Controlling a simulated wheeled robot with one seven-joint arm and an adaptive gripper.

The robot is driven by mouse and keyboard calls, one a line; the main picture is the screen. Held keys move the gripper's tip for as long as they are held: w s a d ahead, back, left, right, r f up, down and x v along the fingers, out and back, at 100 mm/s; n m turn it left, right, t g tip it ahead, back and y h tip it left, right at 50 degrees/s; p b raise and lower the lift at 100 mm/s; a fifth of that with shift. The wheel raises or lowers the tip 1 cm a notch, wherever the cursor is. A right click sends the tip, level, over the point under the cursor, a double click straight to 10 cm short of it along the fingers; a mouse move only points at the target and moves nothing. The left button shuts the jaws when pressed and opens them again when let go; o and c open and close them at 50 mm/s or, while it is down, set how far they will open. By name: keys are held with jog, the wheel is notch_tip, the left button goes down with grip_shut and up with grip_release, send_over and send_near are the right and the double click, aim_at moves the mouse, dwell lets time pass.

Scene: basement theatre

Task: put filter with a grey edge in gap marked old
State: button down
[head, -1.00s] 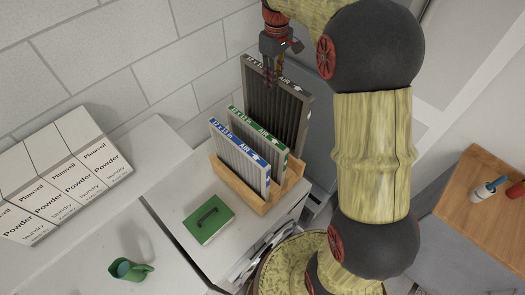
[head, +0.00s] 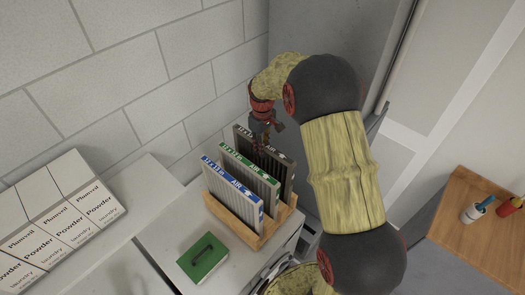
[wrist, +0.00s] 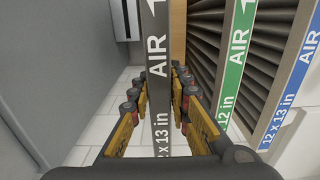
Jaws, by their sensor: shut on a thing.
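My gripper (head: 257,143) is shut on the top edge of the filter with a grey edge (head: 243,132). In the wrist view, this dark grey edge (wrist: 160,110) runs upright between the fingers of my gripper (wrist: 165,76). The filter stands roughly upright behind the green-edged filter (head: 232,154), at the far end of the wooden rack (head: 247,234). Its lower part is hidden, so I cannot tell whether it sits in the rack or is just above or behind it. No label reading old is legible.
A blue-edged filter (head: 222,178) stands at the rack's near end. A green box with a handle (head: 203,258) lies on the white top in front. Powder boxes (head: 62,215) stand at left. A block wall (head: 130,70) rises behind.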

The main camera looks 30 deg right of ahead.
notch_tip(320, 180, down, 3)
jog(key=shift+r, duration=0.2)
jog(key=shift+f, duration=0.1)
jog(key=c, duration=1.7)
grip_release()
jog(key=shift+o, duration=0.2)
